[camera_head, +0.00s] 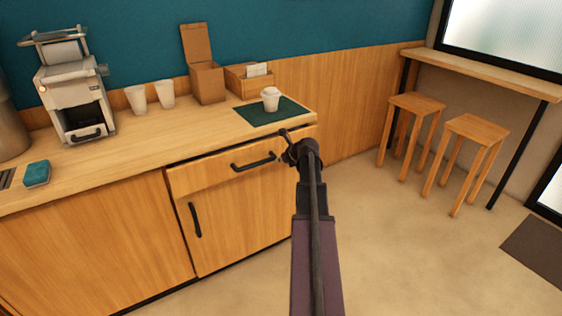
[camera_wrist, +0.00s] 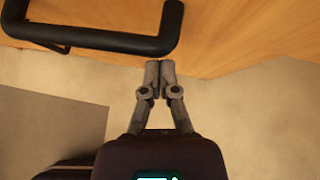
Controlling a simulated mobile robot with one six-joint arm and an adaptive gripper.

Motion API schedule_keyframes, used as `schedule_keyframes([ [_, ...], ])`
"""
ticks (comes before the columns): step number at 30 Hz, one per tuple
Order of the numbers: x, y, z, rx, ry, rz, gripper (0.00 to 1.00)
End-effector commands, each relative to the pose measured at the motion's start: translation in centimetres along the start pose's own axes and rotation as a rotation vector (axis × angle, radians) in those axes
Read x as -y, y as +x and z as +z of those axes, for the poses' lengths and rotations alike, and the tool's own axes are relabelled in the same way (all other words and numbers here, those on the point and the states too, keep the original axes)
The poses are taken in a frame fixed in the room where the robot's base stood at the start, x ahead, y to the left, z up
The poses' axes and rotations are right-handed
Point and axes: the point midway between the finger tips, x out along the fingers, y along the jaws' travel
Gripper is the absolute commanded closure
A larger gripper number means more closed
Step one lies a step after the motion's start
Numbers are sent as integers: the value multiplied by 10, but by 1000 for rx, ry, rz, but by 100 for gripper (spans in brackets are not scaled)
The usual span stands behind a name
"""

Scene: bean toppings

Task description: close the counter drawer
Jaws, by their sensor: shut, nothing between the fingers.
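The counter drawer (camera_head: 210,177) is a wide wooden front under the countertop, with a black bar handle (camera_head: 254,162). Its front looks close to flush with the cabinet; I cannot tell whether a small gap is left. In the wrist view the handle (camera_wrist: 95,40) runs across the upper left, over the wooden drawer front (camera_wrist: 215,30). In the head view my arm hides the drawer's right part.
A cabinet door with a black handle (camera_head: 195,220) sits below the drawer. On the countertop (camera_head: 150,150) are a coffee machine (camera_head: 75,95), paper cups (camera_head: 165,94), an open box (camera_head: 207,82) and a lidded cup (camera_head: 271,99) on a green mat (camera_head: 250,117). Two stools (camera_head: 474,133) stand right; floor between is clear.

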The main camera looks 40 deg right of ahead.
Motion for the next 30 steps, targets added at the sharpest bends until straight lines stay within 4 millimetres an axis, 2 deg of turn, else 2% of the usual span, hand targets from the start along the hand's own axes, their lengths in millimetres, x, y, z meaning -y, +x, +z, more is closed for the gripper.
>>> schedule_keyframes([
  [6, 10, 28, 24, 1, -1, 0, 100],
  [9, 11, 36, 30, 1, 0, 0, 100],
  [23, 10, 37, 32, 5, 2, -1, 100],
  [30, 9, 32, 23, 3, 1, 0, 100],
])
